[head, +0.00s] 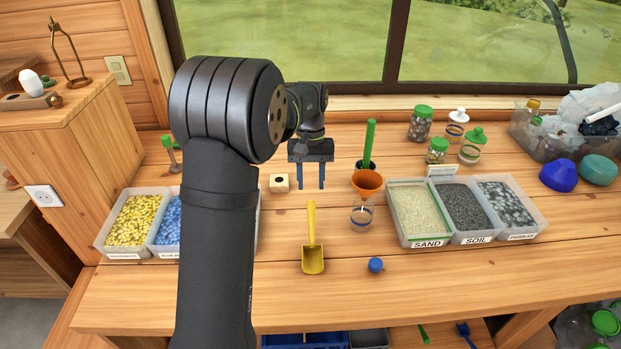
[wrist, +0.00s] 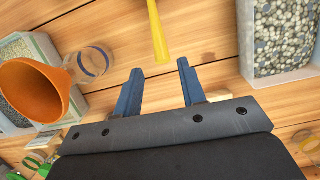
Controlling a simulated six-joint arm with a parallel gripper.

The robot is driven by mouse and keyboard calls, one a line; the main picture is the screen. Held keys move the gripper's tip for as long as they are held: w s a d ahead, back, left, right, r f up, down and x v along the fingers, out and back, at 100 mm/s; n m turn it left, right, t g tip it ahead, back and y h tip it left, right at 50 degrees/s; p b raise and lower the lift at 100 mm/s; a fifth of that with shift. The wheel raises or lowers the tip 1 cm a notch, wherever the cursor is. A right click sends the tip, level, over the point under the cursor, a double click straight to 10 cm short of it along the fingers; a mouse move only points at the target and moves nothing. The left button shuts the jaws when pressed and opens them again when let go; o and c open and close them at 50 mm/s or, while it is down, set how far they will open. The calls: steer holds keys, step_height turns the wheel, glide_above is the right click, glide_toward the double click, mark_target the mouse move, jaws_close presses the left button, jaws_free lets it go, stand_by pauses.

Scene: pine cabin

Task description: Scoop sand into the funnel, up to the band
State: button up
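The yellow scoop (head: 312,252) lies on the table, its handle pointing away from me; the handle end (wrist: 158,35) also shows in the wrist view. My gripper (head: 308,187) is open and empty, its blue fingers pointing down beyond the handle end. The orange funnel (head: 367,182) sits over a clear jar (head: 361,216) with a blue band, right of the scoop; the funnel (wrist: 35,92) and jar (wrist: 93,64) also show in the wrist view. The sand bin (head: 418,211), labelled SAND, is right of the funnel. I cannot see any sand in the jar.
Soil (head: 465,208) and pebble (head: 506,205) bins adjoin the sand. A blue cap (head: 375,265) lies before the jar. Yellow (head: 133,220) and blue gravel bins are left.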

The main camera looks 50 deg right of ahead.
mark_target(311, 206)
steer(key=x, duration=0.8)
jaws_close()
steer(key=shift+r, duration=3.1)
